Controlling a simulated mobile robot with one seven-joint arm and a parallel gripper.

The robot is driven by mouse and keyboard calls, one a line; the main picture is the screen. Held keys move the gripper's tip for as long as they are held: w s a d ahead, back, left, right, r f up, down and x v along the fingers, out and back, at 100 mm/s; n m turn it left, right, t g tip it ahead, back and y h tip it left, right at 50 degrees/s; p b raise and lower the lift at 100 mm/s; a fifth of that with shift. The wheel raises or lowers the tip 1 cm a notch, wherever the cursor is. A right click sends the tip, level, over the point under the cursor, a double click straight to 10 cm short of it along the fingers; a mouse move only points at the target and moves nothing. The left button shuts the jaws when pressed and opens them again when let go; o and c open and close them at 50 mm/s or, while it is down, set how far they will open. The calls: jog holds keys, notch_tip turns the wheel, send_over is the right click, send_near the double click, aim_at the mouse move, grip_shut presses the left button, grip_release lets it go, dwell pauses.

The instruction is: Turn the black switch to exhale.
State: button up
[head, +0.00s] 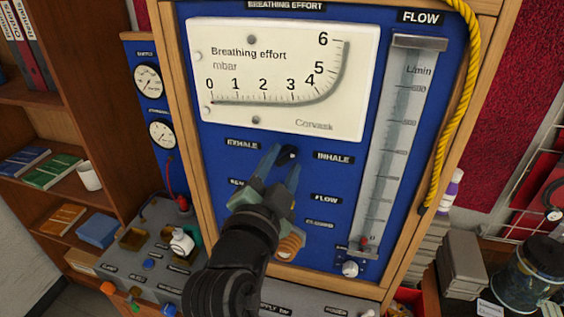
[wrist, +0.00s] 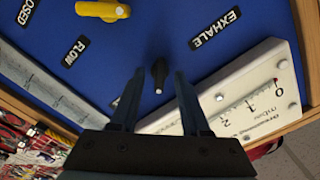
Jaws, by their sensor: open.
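The black switch (head: 291,153) is on the blue panel (head: 222,170) below the gauge, between the EXHALE label (head: 242,144) on its left and the INHALE label (head: 333,158) on its right. In the wrist view the switch (wrist: 159,75) shows a pale tip that points away from the EXHALE label (wrist: 215,29). My gripper (head: 284,158) is open, with its fingertips at the switch. In the wrist view the fingers (wrist: 159,80) lie on either side of the switch, with gaps visible. I cannot tell how deep they reach. The INHALE label is mostly hidden there.
The white breathing effort gauge (head: 280,75) sits just above the switch, its needle near 0. A flow tube (head: 398,150) stands at the right of the panel. A yellow knob (wrist: 104,10) is near the FLOW label (wrist: 75,49). A yellow hose (head: 463,100) hangs at the right frame.

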grip_shut()
jog(key=shift+n, duration=0.4)
jog(key=n+b, duration=0.1)
jog(key=n, duration=0.3)
jog(key=shift+f, duration=0.1)
jog(key=n, duration=0.4)
jog(key=n+p, duration=0.1)
jog(key=n, duration=0.4)
jog(key=shift+d+n+p, duration=0.1)
jog(key=shift+n+p, duration=0.8)
jog(key=shift+n, duration=1.1)
